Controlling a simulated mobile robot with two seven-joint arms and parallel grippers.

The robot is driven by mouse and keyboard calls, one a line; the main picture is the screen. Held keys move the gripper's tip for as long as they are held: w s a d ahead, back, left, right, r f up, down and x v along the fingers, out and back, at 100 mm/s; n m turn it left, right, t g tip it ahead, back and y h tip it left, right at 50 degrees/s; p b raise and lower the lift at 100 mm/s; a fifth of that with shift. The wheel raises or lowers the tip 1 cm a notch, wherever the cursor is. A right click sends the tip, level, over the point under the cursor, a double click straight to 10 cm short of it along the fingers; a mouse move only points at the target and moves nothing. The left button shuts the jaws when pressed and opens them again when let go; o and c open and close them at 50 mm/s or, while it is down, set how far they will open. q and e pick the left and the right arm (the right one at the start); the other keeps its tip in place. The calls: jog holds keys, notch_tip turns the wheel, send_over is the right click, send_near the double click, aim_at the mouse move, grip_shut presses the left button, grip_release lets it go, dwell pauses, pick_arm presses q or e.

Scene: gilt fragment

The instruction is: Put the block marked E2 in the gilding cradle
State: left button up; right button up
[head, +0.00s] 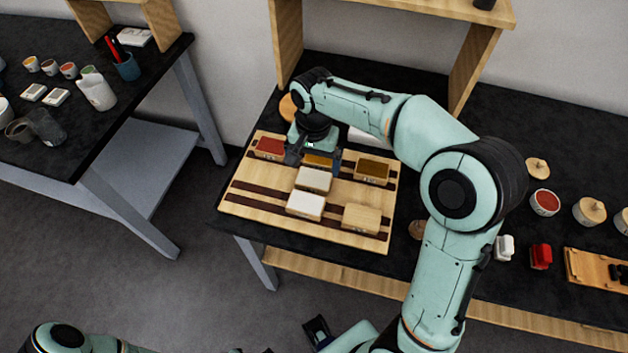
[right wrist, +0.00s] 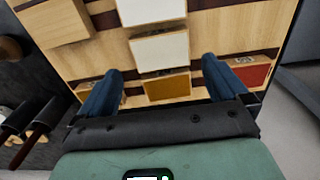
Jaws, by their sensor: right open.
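My right gripper (head: 314,161) is open over the far row of a light wooden board with dark strips (head: 250,205). Its fingers stand either side of a block with an ochre top (head: 319,160). In the right wrist view this ochre block (right wrist: 167,87) shows between the two blue fingers (right wrist: 163,82), with no clear contact. A red-topped block (head: 269,147), a brown-topped block (head: 372,170), two white-topped blocks (head: 313,180) (head: 305,206) and a plain wooden block (head: 361,218) are also on the board. I cannot read which is marked E2, nor identify the gilding cradle surely. My left gripper cannot be made out clearly.
My right arm crosses the dark bench and hides part of its middle. At right are a red pot (head: 545,202), a red block (head: 541,256), a white item (head: 504,247) and a wooden tray (head: 577,266) with dark pieces. A wooden shelf (head: 287,45) stands behind the board.

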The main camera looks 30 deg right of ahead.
aim_at(313, 181)
jog(key=shift+a+f+b, duration=0.1)
jog(key=shift+f+b, duration=0.2)
jog(key=shift+f, duration=2.9)
jog(key=c, duration=0.8)
jog(key=shift+r, duration=0.1)
jog(key=shift+c, duration=0.2)
